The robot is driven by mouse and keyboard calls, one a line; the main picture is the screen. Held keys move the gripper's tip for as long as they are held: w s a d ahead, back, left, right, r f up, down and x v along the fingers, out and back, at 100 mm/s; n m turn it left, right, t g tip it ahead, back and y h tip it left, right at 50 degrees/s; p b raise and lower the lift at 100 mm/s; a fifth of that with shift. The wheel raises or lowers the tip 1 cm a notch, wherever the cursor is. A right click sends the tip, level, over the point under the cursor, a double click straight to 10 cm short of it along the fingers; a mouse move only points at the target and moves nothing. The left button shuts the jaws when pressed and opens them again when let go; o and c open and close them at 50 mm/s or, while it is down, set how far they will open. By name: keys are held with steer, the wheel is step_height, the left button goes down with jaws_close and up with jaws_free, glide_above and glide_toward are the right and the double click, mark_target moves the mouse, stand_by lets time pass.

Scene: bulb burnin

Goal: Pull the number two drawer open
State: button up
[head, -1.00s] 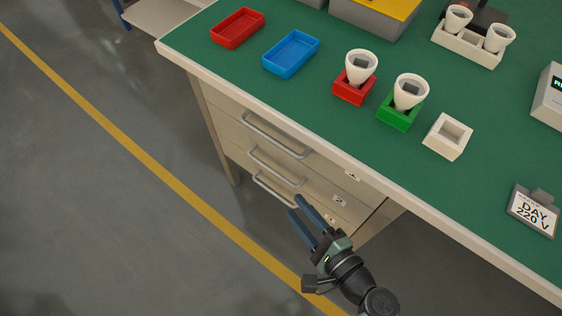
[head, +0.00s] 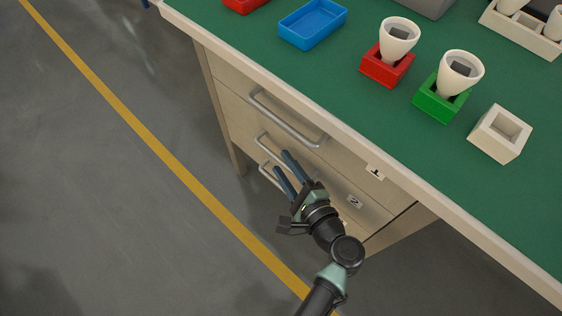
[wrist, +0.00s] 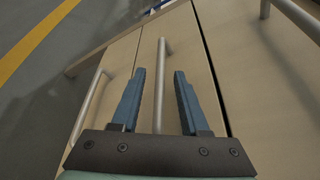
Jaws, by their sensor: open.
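The number two drawer (head: 340,187) is the middle one in the bench's drawer stack and is shut, with a "2" label at its right end. Its grey bar handle (head: 264,145) is partly hidden behind my gripper in the head view. My gripper (head: 282,161) is open and empty in front of the drawers. In the wrist view the handle (wrist: 159,85) runs lengthwise between the two blue fingers (wrist: 156,75), with a gap on each side. I cannot tell how far the fingers reach past the bar.
The number one drawer's handle (head: 285,120) is above, and the bottom drawer's handle (wrist: 88,108) shows at the left in the wrist view. The green bench top (head: 340,80) overhangs the drawers. Open floor (head: 100,210) lies to the left.

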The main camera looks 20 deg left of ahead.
steer(key=shift+x, duration=1.05)
jaws_close()
stand_by(0.7)
